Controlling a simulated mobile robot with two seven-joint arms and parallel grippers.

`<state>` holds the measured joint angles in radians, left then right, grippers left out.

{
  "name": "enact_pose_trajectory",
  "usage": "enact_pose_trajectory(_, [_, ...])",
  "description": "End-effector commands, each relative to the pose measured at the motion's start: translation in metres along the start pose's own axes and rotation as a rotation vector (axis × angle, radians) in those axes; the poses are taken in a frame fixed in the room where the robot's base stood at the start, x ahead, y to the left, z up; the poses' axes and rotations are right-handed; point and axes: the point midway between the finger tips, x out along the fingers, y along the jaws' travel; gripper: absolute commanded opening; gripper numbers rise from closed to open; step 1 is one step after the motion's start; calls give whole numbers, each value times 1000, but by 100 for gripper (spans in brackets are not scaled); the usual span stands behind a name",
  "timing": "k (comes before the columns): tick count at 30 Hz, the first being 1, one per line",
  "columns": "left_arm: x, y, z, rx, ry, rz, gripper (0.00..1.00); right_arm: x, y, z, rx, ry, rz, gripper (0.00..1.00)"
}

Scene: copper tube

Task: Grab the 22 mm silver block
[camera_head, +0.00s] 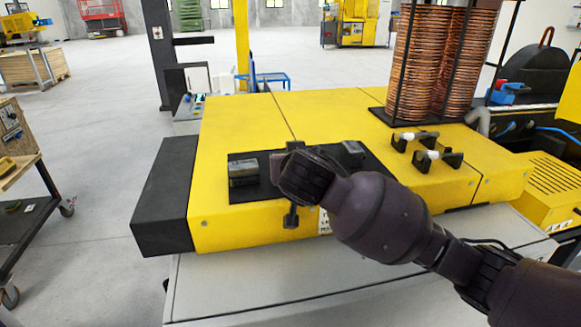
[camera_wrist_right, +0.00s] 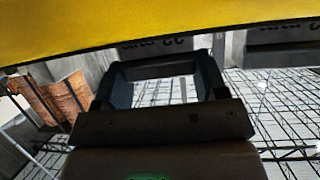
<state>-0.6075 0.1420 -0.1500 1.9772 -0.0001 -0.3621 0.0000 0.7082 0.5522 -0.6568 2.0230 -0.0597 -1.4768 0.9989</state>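Two silver-grey blocks stand on a black mat (camera_head: 219,190) on the yellow machine top. In the head view the left block (camera_head: 243,172) is in clear view and the right block (camera_head: 352,151) is partly hidden by my arm. Their size labels cannot be read there. In the right wrist view a grey block (camera_wrist_right: 155,47) carries upside-down dark lettering that looks like "22 mm". My right gripper (camera_head: 291,216) is at the mat's front edge, between the two blocks and apart from the left one.
Copper coils (camera_head: 422,65) in a black rack stand at the back right. Two black holders with white rods (camera_head: 430,155) sit right of the mat. The machine's yellow front edge (camera_head: 250,231) lies below the gripper. The left yellow surface is clear.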

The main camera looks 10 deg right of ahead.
Motion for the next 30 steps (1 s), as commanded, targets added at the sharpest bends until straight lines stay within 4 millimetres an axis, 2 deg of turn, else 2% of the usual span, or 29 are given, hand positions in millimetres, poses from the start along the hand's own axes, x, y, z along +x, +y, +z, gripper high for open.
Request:
enact_pose_trajectory(1, [0,0,0,0,-1,0,0,0,0,0,0,0,0,48])
enact_pose_trajectory(6, [0,0,0,0,-1,0,0,0,0,0,1,0,0,22])
enact_pose_trajectory(7, [0,0,0,0,-1,0,0,-1,0,-2,1,4,0,20])
enact_pose_trajectory(14, [0,0,1,0,-1,0,0,-1,0,-2,2,4,0,20])
enact_pose_trajectory(19, [0,0,1,0,-2,0,0,-5,-1,-13,4,6,-2,20])
enact_pose_trajectory(23, [0,0,2,0,-2,0,0,-13,0,-32,5,8,-3,20])
enact_pose_trajectory(30, [1,0,2,0,-1,0,0,-36,-1,-86,5,10,-4,20])
